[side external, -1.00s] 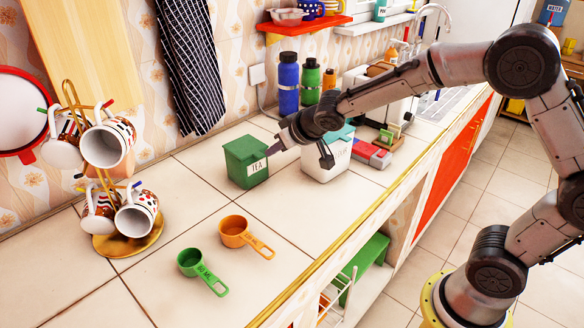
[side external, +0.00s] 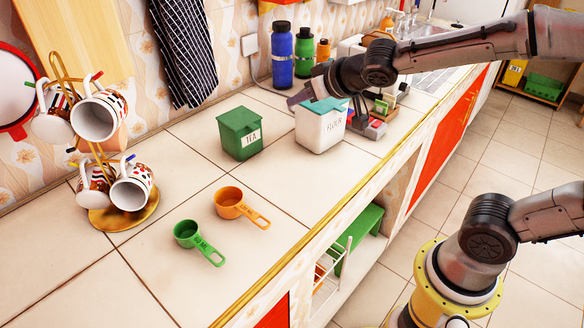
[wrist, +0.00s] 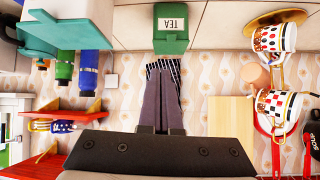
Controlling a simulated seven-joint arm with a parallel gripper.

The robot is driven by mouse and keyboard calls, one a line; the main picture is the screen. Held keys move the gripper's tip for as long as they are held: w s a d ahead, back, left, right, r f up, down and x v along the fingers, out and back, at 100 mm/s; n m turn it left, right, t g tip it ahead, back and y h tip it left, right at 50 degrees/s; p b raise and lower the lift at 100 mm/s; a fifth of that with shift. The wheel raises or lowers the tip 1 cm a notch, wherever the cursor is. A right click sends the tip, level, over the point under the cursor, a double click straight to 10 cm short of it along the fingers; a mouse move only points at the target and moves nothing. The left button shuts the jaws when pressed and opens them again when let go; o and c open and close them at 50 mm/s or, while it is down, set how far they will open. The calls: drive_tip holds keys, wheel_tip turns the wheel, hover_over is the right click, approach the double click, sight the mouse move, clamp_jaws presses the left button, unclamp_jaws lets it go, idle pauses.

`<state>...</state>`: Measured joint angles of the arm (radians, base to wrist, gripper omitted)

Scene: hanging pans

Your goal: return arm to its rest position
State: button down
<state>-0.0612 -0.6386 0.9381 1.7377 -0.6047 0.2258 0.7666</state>
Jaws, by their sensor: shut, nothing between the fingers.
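My gripper (side external: 294,101) is in the side external view, over the counter beside the white flour canister (side external: 321,128) with its teal lid. Its fingers look closed together and hold nothing. In the wrist view, my gripper (wrist: 161,131) shows two dark fingers side by side, pointing toward the wall. The green tea canister (side external: 239,134) stands upright with its lid on, to the left of the gripper and apart from it. The tea canister also shows in the wrist view (wrist: 171,30).
An orange measuring cup (side external: 229,200) and a green one (side external: 187,234) lie on the counter. A gold mug stand (side external: 124,213) with several patterned mugs is at left. A blue bottle (side external: 282,55) and a green bottle (side external: 304,55) stand near the wall.

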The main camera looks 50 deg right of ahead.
drive_tip(key=s+d+r+m+g, duration=0.1)
drive_tip(key=s+r, duration=0.2)
drive_tip(key=s, duration=0.3)
drive_tip(key=s+d+r, duration=0.2)
drive_tip(key=s+r, duration=0.1)
drive_tip(key=s, duration=0.4)
drive_tip(key=s+a+f+n+g, duration=0.1)
drive_tip(key=s+f+g, duration=0.1)
drive_tip(key=s, duration=0.4)
drive_tip(key=s+a+f+n+g+y, duration=0.1)
drive_tip(key=s+a+f+n+g, duration=0.1)
drive_tip(key=s+f, duration=0.2)
drive_tip(key=shift+s+a+f, duration=0.15)
drive_tip(key=shift+s+f, duration=0.2)
drive_tip(key=shift+s, duration=0.9)
idle(0.4)
